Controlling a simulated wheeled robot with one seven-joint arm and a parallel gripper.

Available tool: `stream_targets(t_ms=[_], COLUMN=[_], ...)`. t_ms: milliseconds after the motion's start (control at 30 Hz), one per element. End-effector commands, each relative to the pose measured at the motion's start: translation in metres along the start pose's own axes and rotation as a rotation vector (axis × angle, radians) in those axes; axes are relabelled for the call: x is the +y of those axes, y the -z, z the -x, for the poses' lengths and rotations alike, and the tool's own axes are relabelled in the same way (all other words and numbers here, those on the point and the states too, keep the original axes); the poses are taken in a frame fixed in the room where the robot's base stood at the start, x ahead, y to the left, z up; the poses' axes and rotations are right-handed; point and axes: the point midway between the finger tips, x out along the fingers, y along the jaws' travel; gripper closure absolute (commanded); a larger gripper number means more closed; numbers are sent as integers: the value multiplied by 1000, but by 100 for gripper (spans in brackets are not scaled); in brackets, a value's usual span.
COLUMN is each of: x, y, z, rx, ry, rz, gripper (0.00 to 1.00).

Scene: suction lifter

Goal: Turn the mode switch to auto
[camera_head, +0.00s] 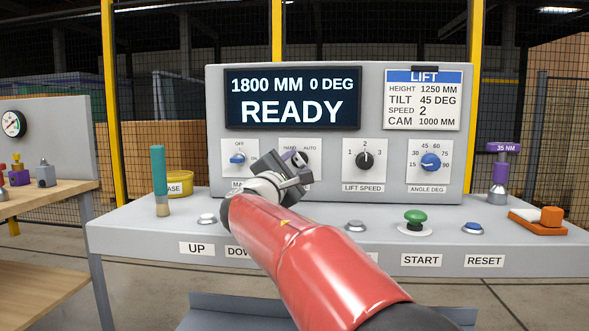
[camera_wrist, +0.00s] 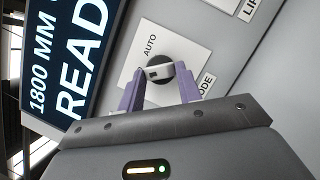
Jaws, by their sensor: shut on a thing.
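The mode switch is a black round knob with a pale grip bar on a white plate marked HAND and AUTO. In the wrist view the mode switch (camera_wrist: 158,71) sits between the purple fingers of my gripper (camera_wrist: 160,78), which is shut on the bar. The AUTO label (camera_wrist: 150,45) shows just above it in that tilted view. In the head view my gripper (camera_head: 297,164) covers most of the switch, and the plate with its labels (camera_head: 310,148) shows around it. I cannot tell for sure which label the bar points to.
The display (camera_head: 292,98) reads 1800 MM, 0 DEG, READY. A blue main knob (camera_head: 237,159) is left of my gripper; the lift speed knob (camera_head: 365,160) and angle knob (camera_head: 431,161) are right. A green START button (camera_head: 415,217) and teal handle (camera_head: 159,175) stand on the desk.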

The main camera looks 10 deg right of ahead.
Motion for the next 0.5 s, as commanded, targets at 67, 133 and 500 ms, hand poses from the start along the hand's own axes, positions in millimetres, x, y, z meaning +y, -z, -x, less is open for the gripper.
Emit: stream_targets(t_ms=[67, 133, 500], x=[-1, 0, 4], y=[1, 1, 0], z=[0, 0, -1], rx=[-2, -1, -1], ry=[23, 46, 181], rz=[-56, -112, -436], gripper=[88, 88, 88])
